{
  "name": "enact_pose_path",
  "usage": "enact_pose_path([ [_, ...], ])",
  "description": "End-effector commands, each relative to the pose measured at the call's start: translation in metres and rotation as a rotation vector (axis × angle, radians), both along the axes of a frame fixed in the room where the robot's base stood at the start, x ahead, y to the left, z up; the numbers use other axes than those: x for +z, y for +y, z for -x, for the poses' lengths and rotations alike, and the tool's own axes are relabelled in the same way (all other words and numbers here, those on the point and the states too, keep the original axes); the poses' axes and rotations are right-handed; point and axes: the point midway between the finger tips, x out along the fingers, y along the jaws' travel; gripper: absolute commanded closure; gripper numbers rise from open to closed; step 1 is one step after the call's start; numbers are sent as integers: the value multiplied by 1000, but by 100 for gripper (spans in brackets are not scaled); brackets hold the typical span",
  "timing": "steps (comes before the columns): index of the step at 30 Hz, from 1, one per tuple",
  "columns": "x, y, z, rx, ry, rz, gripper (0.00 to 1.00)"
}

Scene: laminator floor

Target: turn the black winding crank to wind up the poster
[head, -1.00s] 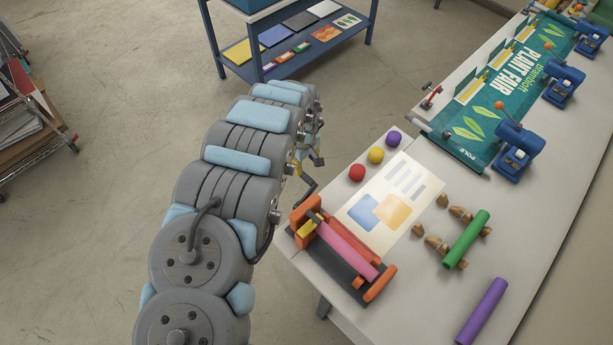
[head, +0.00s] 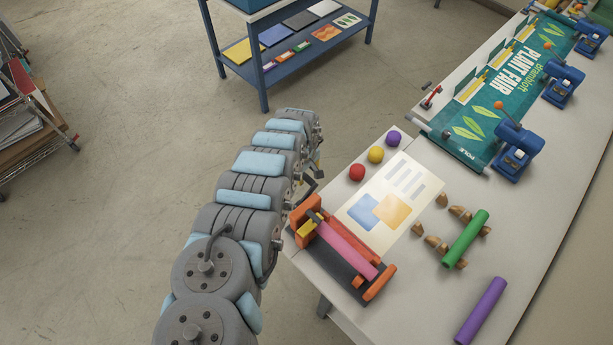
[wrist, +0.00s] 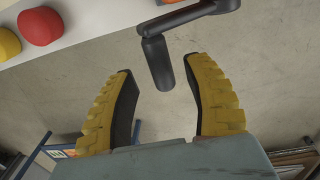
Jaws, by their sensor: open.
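The black winding crank (wrist: 158,62) shows in the wrist view. Its grip hangs down between the two yellow-backed fingers of my gripper (wrist: 157,72), with a gap on each side. My gripper is open and holds nothing. In the head view the crank (head: 304,192) is at the left end of the orange winder frame (head: 305,212), partly hidden by my arm. A pink roller (head: 345,250) lies across the frame. The cream poster (head: 405,205), with blue and yellow blocks, lies flat on the table beyond the roller. My gripper is mostly hidden behind my arm there.
Red (head: 357,172), yellow (head: 376,155) and purple (head: 393,138) balls sit along the table's left edge. Green (head: 466,238) and purple (head: 482,310) tubes and several brown pieces lie right of the poster. A blue shelf unit (head: 262,95) stands at the back.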

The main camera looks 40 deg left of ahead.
Motion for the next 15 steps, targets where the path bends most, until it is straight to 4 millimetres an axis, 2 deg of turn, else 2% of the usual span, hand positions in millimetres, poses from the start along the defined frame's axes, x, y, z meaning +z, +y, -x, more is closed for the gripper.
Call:
enact_pose_path([
  [6,-15,-2,-2,-2,-1,3,49],
  [15,-24,-1,-1,-1,1,0,49],
])
